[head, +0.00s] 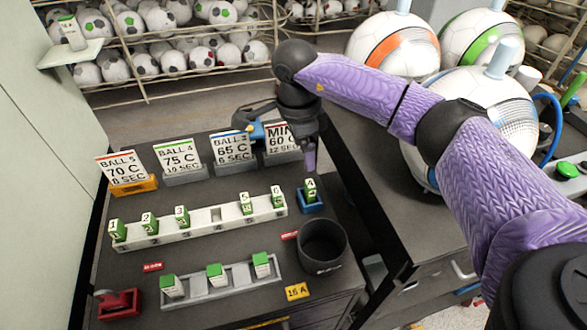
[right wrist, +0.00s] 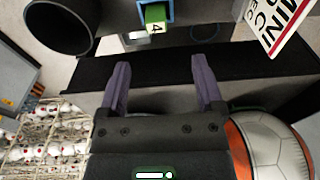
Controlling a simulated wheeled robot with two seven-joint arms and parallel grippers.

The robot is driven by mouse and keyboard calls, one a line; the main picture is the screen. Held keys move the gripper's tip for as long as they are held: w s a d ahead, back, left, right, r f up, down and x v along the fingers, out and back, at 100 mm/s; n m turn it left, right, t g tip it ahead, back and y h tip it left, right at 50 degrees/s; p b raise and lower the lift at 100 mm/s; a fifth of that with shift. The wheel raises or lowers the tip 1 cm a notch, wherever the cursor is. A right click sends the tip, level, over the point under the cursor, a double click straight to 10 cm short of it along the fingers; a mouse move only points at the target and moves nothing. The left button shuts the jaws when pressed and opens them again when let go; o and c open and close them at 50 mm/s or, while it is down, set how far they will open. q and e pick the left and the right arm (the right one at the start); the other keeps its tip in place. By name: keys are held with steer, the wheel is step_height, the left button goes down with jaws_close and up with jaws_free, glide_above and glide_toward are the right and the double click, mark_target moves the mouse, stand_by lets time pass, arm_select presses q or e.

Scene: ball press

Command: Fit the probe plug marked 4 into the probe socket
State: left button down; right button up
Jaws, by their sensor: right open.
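The green and white plug marked 4 (head: 310,188) stands upright in a small blue holder (head: 311,208) on the dark table; I cannot tell if this holder is the probe socket. The plug also shows at the top of the right wrist view (right wrist: 155,18), in its blue frame (right wrist: 169,6). My right gripper (head: 309,160) hangs behind the plug, apart from it. In the right wrist view its purple fingers (right wrist: 163,85) are spread with nothing between them. My left gripper is not in view.
A pale rack (head: 200,230) holds several numbered green plugs, with one empty slot. A black cup (head: 322,248) stands in front of the blue holder. Sign cards (head: 232,148) line the back. A grey rack (head: 217,285) with green-topped plugs is nearer. Balls (head: 395,48) stand to the right.

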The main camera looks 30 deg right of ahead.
mark_target(310, 183)
steer(key=f, duration=0.2)
steer(key=s+f, duration=0.1)
steer(key=f, duration=0.1)
steer(key=shift+d+b, duration=0.3)
steer(key=shift+d, duration=0.1)
steer(key=f, duration=0.5)
steer(key=shift+d+f+b, duration=0.15)
steer(key=shift+d+b, duration=0.1)
steer(key=shift+b, duration=0.1)
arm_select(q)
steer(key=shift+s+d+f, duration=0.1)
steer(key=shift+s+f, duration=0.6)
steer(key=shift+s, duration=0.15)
arm_select(e)
steer(key=shift+c, duration=0.7)
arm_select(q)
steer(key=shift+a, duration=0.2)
arm_select(e)
jaws_close()
